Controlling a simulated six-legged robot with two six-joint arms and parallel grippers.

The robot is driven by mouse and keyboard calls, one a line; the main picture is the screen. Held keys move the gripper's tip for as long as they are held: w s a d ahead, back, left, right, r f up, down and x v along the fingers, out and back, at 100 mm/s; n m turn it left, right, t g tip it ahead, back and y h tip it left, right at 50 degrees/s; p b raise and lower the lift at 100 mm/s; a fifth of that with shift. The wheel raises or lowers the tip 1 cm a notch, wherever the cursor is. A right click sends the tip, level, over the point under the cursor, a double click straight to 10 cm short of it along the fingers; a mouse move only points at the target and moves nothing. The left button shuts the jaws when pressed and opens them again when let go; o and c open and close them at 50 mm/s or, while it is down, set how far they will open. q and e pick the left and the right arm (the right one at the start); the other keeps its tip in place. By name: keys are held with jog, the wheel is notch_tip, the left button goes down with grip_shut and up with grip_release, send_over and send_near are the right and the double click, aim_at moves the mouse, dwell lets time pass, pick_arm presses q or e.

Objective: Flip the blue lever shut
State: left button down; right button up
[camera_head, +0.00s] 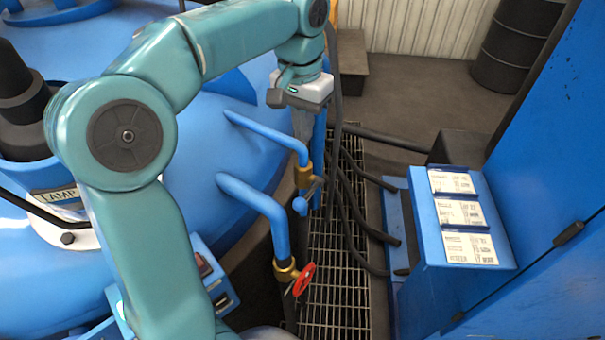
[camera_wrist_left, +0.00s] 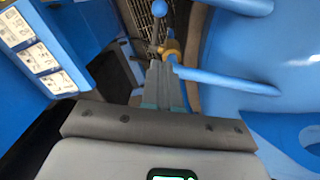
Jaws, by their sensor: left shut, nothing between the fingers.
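The blue lever has a round blue knob (camera_head: 300,206) on a thin grey stem, by a brass valve (camera_head: 304,177) at the end of the upper blue pipe. The knob also shows at the top of the left wrist view (camera_wrist_left: 159,8), with the brass valve (camera_wrist_left: 172,48) below it. My left gripper (camera_head: 303,136) is shut and empty, pointing down just above the brass valve. In the wrist view its closed fingers (camera_wrist_left: 160,66) overlap the lever's stem and valve; I cannot tell whether they touch. My right gripper is not in view.
Dark hoses (camera_head: 352,210) run over the floor grating (camera_head: 338,290). A blue cabinet with label plates (camera_head: 462,213) stands right. The big blue furnace vessel (camera_head: 205,125) is left.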

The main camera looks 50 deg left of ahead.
pick_arm(q)
send_over(303, 198)
jog(key=w+a, duration=0.2)
notch_tip(303, 198, down, 10)
jog(key=s+f, duration=0.1)
jog(key=s+d+f, duration=0.1)
jog(key=shift+s+d+f, duration=0.15)
jog(key=shift+d+f, duration=0.15)
jog(key=shift+f, duration=0.15)
